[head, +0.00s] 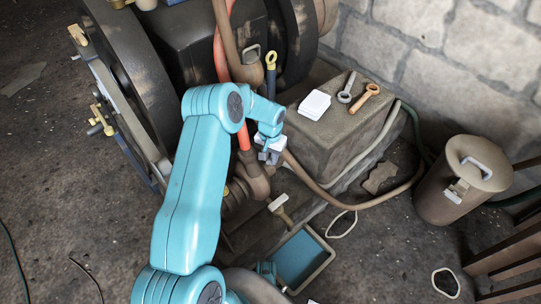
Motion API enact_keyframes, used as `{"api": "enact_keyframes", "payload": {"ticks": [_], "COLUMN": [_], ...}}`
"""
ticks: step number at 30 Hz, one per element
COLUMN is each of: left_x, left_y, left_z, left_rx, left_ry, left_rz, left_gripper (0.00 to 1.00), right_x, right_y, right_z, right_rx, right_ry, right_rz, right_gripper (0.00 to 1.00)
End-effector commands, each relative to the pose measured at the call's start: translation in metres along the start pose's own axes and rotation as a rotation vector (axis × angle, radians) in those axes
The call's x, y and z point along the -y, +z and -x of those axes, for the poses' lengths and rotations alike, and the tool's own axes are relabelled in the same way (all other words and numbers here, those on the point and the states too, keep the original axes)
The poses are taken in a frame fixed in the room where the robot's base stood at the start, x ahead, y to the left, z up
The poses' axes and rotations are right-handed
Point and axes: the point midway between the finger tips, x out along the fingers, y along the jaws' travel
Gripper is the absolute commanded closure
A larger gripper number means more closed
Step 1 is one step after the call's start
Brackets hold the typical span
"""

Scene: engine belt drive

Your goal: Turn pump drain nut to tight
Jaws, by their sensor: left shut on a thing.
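My left gripper (269,152) points down beside the lower end of the red hose, close to the pump pipework, left of the stone block. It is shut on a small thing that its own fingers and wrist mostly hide. I cannot tell for certain whether this is the pump drain nut, and I do not see the nut clearly anywhere else. The red hose (243,137) runs down just left of the gripper to a brown rounded fitting (255,181).
A stone block (325,150) carries a white stack (314,105), a grey ring tool (345,94) and an orange-brown one (365,97). A blue-floored tray (325,255) lies below. A lidded canister (452,200) stands right. A large dark wheel (140,80) is at left. Hoses cross the floor.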

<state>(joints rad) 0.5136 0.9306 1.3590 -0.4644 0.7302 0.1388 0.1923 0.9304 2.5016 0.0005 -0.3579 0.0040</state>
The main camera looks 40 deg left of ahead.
Motion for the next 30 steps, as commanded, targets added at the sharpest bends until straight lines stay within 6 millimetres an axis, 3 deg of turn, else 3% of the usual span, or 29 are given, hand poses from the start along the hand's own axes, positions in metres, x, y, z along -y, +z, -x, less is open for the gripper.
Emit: {"api": "enact_keyframes", "payload": {"ticks": [10, 26, 27, 28, 30], "left_x": [0.0004, 0.0004, 0.0004, 0.0004, 0.0003], "left_y": [-0.0010, -0.0012, -0.0012, -0.0012, -0.0010], "left_z": [0.0009, 0.0009, 0.0009, 0.0009, 0.0008], "left_rx": [-0.003, -0.004, -0.004, -0.004, -0.003], "left_ry": [-0.001, -0.001, -0.001, -0.001, -0.001], "left_rz": [-0.135, -0.159, -0.159, -0.159, -0.159], "left_gripper": [1.00, 1.00, 0.72, 0.65, 0.65], "right_x": [0.0007, 0.0007, 0.0007, 0.0007, 0.0007], "right_y": [0.0004, 0.0004, 0.0004, 0.0004, 0.0004], "right_z": [0.0012, 0.0013, 0.0013, 0.0013, 0.0013], "right_rx": [0.001, 0.001, 0.001, 0.001, 0.001], "right_ry": [0.000, 0.000, 0.000, 0.000, 0.000], "right_rz": [0.001, 0.001, 0.001, 0.001, 0.001], "right_gripper": [0.50, 0.50, 0.50, 0.50, 0.50]}}
